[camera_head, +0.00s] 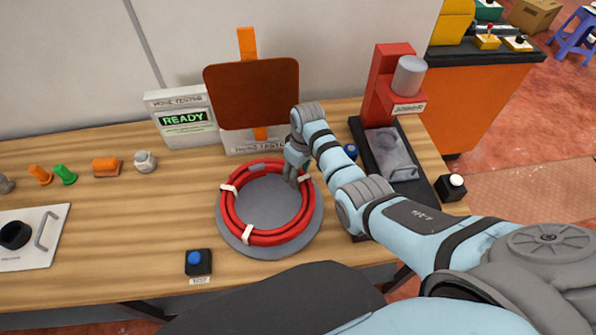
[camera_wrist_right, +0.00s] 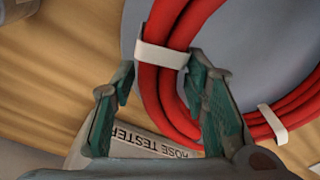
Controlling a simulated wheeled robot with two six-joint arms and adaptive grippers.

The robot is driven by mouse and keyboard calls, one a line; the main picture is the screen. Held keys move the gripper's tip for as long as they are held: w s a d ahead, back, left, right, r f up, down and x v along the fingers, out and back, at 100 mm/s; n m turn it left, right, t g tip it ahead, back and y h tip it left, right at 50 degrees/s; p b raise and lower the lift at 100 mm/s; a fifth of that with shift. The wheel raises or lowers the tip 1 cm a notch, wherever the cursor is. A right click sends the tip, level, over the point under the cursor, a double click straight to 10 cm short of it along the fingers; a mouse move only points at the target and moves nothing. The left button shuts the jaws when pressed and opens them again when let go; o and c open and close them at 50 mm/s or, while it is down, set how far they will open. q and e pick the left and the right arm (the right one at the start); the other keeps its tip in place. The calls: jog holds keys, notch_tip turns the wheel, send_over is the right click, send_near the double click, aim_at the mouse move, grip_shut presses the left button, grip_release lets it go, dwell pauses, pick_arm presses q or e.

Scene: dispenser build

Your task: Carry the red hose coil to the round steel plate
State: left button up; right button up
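The red hose coil (camera_head: 232,215), bound with white ties, lies flat on the round grey steel plate (camera_head: 270,196) in the head view. The plate's rim shows around the coil. My right gripper (camera_head: 297,176) is at the coil's upper right side. In the right wrist view its two fingers (camera_wrist_right: 160,82) are apart, with a tied stretch of the red hose (camera_wrist_right: 152,88) between their tips. I see a gap between the hose and the left finger, so it looks open. My left gripper is not in view.
Behind the plate stand a hose tester sign reading READY (camera_head: 185,118) and a dark brown panel (camera_head: 250,92). A red press-like machine (camera_head: 385,85) is at the right. A blue button box (camera_head: 198,262) sits in front left. Small coloured parts (camera_head: 65,174) lie further left.

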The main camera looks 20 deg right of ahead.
jog(key=shift+s+r, duration=0.1)
jog(key=shift+s, duration=0.05)
jog(key=shift+r, duration=0.1)
jog(key=shift+r, duration=0.4)
jog(key=r+p, duration=0.1)
jog(key=r, duration=0.2)
jog(key=r+p, duration=0.1)
jog(key=r, duration=0.3)
jog(key=s+r+p, duration=0.1)
jog(key=r, duration=0.3)
jog(key=shift+d, duration=0.35)
